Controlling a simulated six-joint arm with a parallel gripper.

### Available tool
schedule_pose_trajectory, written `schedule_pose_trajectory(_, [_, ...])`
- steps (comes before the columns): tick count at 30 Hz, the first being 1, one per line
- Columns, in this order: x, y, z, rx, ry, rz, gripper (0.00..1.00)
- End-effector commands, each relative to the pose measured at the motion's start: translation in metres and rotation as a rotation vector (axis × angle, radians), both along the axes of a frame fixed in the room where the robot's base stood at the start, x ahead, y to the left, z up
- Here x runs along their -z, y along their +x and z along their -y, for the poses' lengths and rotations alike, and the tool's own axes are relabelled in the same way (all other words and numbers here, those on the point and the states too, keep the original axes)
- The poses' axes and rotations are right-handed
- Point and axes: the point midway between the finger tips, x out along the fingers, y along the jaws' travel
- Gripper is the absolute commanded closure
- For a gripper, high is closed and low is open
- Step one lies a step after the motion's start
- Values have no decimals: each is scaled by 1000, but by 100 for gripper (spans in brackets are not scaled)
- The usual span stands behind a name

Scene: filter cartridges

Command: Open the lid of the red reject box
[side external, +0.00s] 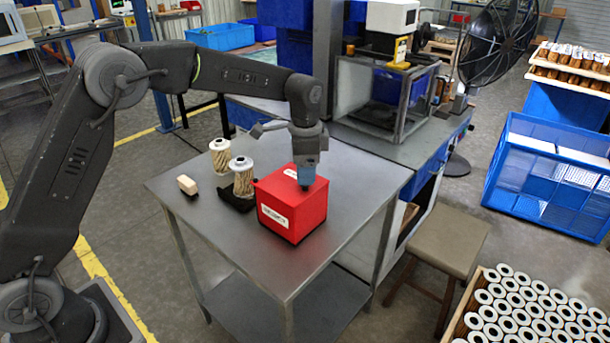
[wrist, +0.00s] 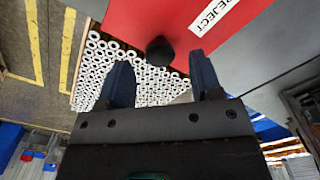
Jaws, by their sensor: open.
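The red reject box (side external: 285,220) stands on the metal table, with a white label on its front. Its lid (side external: 310,198) looks closed. My gripper (side external: 306,186) points down over the top of the box. In the wrist view my gripper (wrist: 162,72) is open, its two dark blue fingers apart with the knob between and just beyond their tips. I cannot tell whether a finger touches the lid.
Left of the box, one filter cartridge (side external: 243,180) stands at a black holder (side external: 236,201) and another (side external: 220,157) stands behind. A beige block (side external: 187,185) lies farther left. The table's front (side external: 275,270) is clear. A machine enclosure (side external: 385,95) stands behind.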

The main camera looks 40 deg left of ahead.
Motion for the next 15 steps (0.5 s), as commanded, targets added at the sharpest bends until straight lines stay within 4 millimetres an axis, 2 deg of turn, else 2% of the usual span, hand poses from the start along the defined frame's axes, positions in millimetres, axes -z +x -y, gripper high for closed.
schedule_pose_trajectory(6, [20, 0, 0, -1, 0, 0, 41])
schedule_pose_trajectory(15, [23, 0, 0, -1, 1, 1, 41])
